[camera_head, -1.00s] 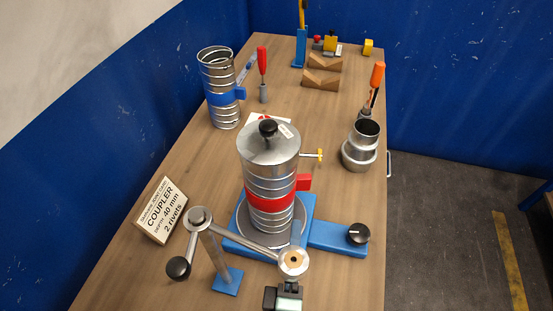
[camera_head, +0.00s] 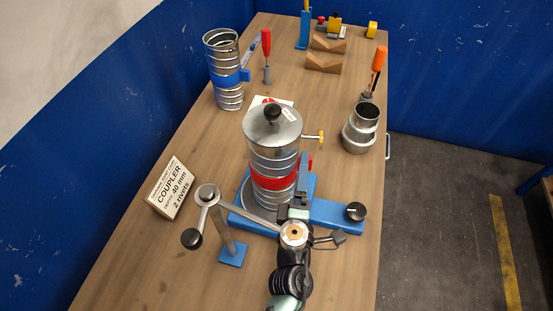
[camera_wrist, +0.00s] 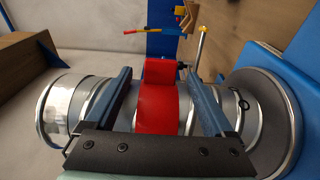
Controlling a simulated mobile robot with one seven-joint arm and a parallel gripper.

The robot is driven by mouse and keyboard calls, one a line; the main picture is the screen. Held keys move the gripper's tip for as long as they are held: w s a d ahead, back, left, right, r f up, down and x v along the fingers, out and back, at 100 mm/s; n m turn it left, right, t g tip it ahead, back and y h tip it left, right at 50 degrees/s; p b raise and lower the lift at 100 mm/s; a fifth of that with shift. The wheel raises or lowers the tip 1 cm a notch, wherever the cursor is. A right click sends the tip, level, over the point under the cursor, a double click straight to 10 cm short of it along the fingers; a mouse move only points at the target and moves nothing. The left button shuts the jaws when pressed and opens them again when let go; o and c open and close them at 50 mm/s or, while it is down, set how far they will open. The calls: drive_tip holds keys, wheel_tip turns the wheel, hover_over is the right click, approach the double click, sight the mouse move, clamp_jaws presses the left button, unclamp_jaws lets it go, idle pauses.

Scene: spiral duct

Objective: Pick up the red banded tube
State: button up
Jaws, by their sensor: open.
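The red banded tube (camera_head: 273,157) is a ribbed silver cylinder with a red band, upright on a blue fixture (camera_head: 335,215). A grey lid with a black knob caps it. In the wrist view the tube (camera_wrist: 100,115) lies sideways, with its red band (camera_wrist: 157,105) and red tab (camera_wrist: 158,71) between my fingers. My gripper (camera_head: 302,180) is open, on the tube's near right side. In the wrist view my gripper's blue fingers (camera_wrist: 160,75) pass in front of the tube, one either side of the band. I cannot tell whether they touch it.
A crank arm on a post (camera_head: 228,235) stands close at the front left. A coupler sign (camera_head: 170,188) is at left. A blue banded tube (camera_head: 228,75) and a metal reducer (camera_head: 361,130) stand farther back. Wooden cradles (camera_head: 324,62) are at the rear.

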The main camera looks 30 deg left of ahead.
drive_tip(key=shift+w+a, duration=0.2)
drive_tip(key=shift+w, duration=0.25)
clamp_jaws()
drive_tip(key=shift+r, duration=0.15)
